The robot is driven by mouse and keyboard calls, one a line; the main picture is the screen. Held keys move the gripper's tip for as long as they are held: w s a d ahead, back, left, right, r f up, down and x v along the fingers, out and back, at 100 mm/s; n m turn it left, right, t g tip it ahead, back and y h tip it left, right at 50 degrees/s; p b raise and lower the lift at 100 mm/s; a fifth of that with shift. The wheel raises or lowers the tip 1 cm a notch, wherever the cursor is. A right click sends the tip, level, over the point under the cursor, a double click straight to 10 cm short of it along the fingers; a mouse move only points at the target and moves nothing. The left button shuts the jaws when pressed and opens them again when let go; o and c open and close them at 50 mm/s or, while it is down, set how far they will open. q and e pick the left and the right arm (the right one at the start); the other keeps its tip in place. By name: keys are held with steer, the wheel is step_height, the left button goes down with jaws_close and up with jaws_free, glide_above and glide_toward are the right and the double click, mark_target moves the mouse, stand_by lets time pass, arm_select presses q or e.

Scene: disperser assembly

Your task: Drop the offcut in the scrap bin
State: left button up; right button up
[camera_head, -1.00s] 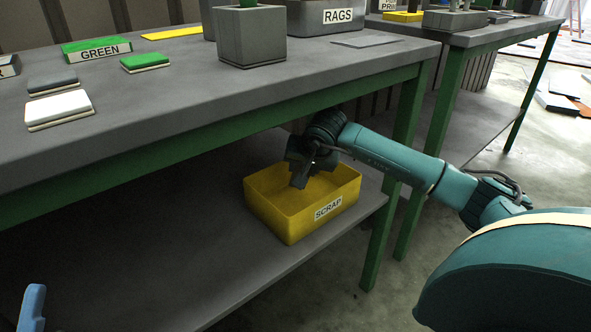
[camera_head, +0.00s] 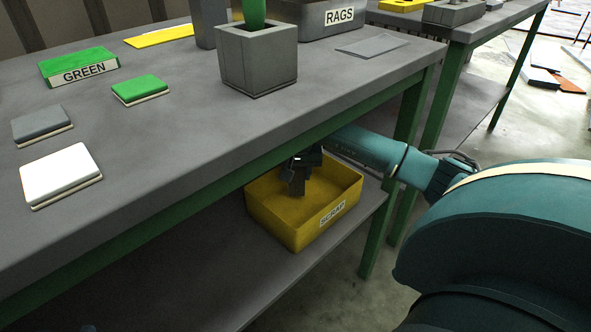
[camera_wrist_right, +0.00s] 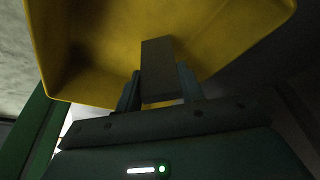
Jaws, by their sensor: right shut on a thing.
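The yellow scrap bin (camera_head: 284,232), labelled SCRAP, stands on the lower shelf under the bench. My right gripper (camera_head: 297,184) reaches under the bench top and is over the bin's opening, low near its back left part. In the right wrist view the gripper (camera_wrist_right: 158,86) is shut on the offcut (camera_wrist_right: 157,58), a small dark grey-brown block that sticks out past the fingertips toward the bin's inside (camera_wrist_right: 95,35). I cannot tell whether the offcut touches the bin. My left gripper is not in view.
The bench top (camera_head: 200,135) overhangs the bin, and a green bench leg (camera_head: 378,225) stands to its right. On the bench are green, grey and white pads, a grey pot (camera_head: 258,62) and a RAGS box (camera_head: 325,18). The shelf (camera_head: 185,295) left of the bin looks clear.

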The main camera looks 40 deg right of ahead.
steer(key=shift+f, duration=0.35)
arm_select(q)
steer(key=shift+b, duration=0.35)
arm_select(e)
steer(key=shift+f, duration=0.1)
steer(key=o, duration=1)
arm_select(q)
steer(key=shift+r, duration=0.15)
